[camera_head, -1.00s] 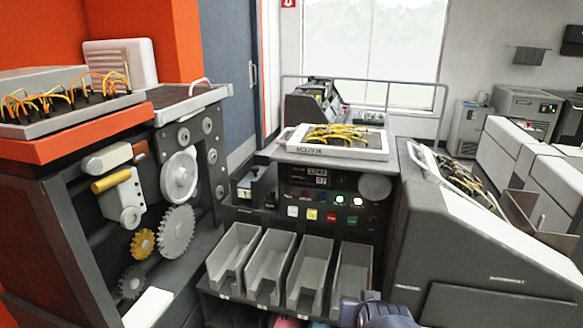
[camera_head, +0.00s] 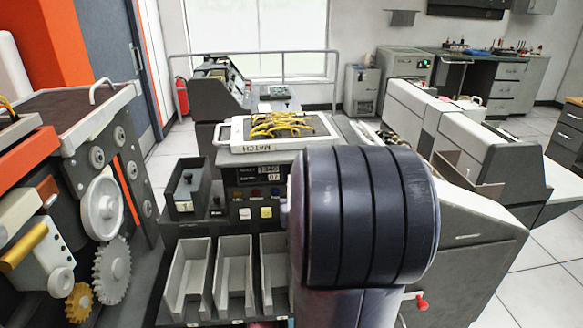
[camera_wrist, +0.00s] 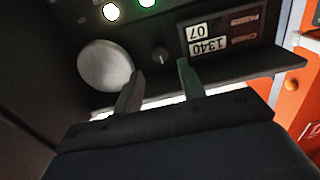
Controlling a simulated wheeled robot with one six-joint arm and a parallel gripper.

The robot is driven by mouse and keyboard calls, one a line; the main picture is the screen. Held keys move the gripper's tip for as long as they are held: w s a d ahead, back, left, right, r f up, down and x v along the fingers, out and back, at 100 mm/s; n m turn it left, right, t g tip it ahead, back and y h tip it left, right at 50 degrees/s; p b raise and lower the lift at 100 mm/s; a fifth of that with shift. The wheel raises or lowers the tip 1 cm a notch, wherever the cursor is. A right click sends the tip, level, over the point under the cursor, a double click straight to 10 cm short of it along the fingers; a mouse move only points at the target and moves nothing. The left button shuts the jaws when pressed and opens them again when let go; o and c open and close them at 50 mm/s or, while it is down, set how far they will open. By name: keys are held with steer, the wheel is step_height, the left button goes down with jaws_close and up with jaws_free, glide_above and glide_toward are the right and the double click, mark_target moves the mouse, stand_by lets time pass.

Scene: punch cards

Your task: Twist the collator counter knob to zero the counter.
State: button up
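The collator (camera_head: 215,228) stands in the middle of the head view, with a dark control panel. Its counter (camera_head: 257,174) also shows upside down in the wrist view (camera_wrist: 207,40), reading 1340 over 07. A small dark counter knob (camera_wrist: 160,54) with a pale pointer mark sits beside the counter in the wrist view. A large grey disc (camera_wrist: 105,66) is on the knob's other side. My gripper (camera_wrist: 159,67) is open and empty, its two fingers apart and just short of the knob, not visibly touching it. In the head view my arm hides the knob and gripper.
A white-framed plugboard (camera_head: 240,136) with yellow wires lies on top. Grey card bins (camera_head: 235,280) stand below the panel. A geared machine (camera_head: 110,265) is close on the left, and a sloped grey cabinet (camera_head: 465,260) is on the right. Open floor (camera_head: 545,250) shows at far right.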

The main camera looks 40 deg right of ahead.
steer(key=x, duration=0.6)
steer(key=shift+w, duration=0.15)
steer(key=shift+f, duration=0.1)
steer(key=c, duration=0.8)
